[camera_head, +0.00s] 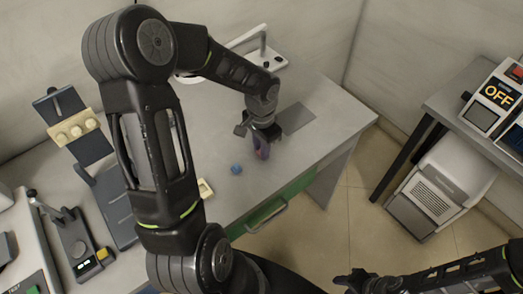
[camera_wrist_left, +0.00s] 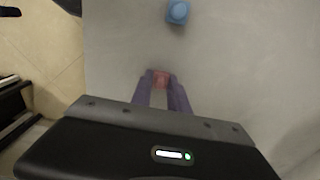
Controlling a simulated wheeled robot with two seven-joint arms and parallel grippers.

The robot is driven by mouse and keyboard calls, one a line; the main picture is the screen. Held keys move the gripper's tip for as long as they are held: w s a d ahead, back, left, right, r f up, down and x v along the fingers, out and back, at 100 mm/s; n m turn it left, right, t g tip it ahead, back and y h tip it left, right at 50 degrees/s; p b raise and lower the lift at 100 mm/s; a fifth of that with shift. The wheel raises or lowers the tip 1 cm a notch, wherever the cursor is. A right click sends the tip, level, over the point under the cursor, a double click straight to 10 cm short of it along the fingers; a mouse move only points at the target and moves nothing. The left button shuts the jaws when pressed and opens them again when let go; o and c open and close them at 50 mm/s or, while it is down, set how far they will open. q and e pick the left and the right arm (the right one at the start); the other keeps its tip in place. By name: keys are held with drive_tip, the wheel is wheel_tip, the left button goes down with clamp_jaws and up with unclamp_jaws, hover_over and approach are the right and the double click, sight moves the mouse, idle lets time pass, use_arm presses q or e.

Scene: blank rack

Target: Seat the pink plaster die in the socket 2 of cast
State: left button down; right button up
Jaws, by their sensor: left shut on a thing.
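My left gripper (camera_head: 261,150) is low over the grey bench near its right part. In the left wrist view its purple fingers (camera_wrist_left: 163,92) are shut on the pink plaster die (camera_wrist_left: 162,78), which shows between the tips. In the head view the fingers mostly hide the die. A cream block (camera_head: 75,129) with several round features sits on a dark stand at the left; I cannot tell for certain whether it is the cast. Another cream piece (camera_head: 205,188) is partly hidden by my left arm. My right gripper (camera_head: 352,281) is at the bottom; its jaws are unclear.
A blue block (camera_head: 236,169) stands on the bench just left of my left gripper; it also shows in the left wrist view (camera_wrist_left: 177,12). A dark device (camera_head: 78,245) is at lower left. A lamp (camera_head: 262,52) stands at the back. A side table (camera_head: 450,100) is at right.

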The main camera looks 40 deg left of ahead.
use_arm(q)
wheel_tip(320, 180, up, 10)
drive_tip(key=shift+b, duration=0.35)
idle(0.9)
drive_tip(key=w+d+n, duration=0.3)
drive_tip(key=w+d, duration=0.7)
drive_tip(key=d, duration=0.2)
drive_tip(key=shift+d+f, duration=0.2)
drive_tip(key=shift+f, duration=0.05)
